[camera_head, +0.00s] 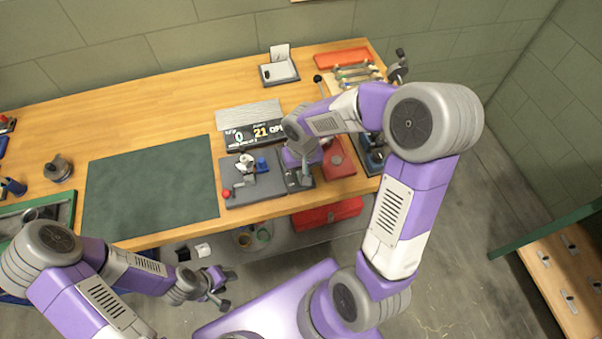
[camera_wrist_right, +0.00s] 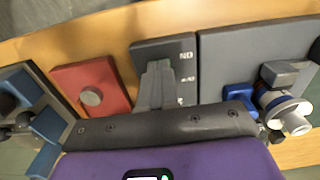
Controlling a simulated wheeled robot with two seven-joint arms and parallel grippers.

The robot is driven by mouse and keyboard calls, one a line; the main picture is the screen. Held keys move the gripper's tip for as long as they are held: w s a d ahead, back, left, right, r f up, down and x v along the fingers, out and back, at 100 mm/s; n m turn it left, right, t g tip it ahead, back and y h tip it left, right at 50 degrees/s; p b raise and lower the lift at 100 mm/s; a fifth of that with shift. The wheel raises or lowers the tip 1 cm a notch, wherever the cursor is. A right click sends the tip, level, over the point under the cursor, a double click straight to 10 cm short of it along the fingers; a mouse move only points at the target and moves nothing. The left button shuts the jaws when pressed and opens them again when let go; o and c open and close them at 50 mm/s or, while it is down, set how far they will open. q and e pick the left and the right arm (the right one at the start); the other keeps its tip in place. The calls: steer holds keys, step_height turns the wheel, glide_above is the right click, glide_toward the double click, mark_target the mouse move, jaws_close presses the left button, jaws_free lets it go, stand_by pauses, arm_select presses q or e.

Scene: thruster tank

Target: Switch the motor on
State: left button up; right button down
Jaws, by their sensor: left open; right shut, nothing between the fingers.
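A small dark grey box (camera_head: 298,180) with white lettering stands near the front edge of the workbench. It also shows in the right wrist view (camera_wrist_right: 176,50). My right gripper (camera_wrist_right: 157,70) is shut and empty, its fingertips over this box. The fingers cover its middle, so any switch lever there is hidden, and I cannot tell whether they touch it. To the left of the box in the head view, a grey plate (camera_head: 262,186) carries a white and blue device, perhaps the motor (camera_head: 245,163). My left gripper (camera_head: 216,285) is open and empty, off the bench's front.
A red box (camera_head: 342,165) with a round grey button stands beside the dark box. Behind the plate is a black display (camera_head: 255,134) with lit digits. A dark green mat (camera_head: 150,185) lies bare to the left. A red tray (camera_head: 343,57) stands at the back.

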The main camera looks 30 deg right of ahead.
steer(key=shift+f, duration=0.1)
steer(key=shift+r+p, duration=2.7)
steer(key=shift+r, duration=0.9)
steer(key=shift+f, duration=0.15)
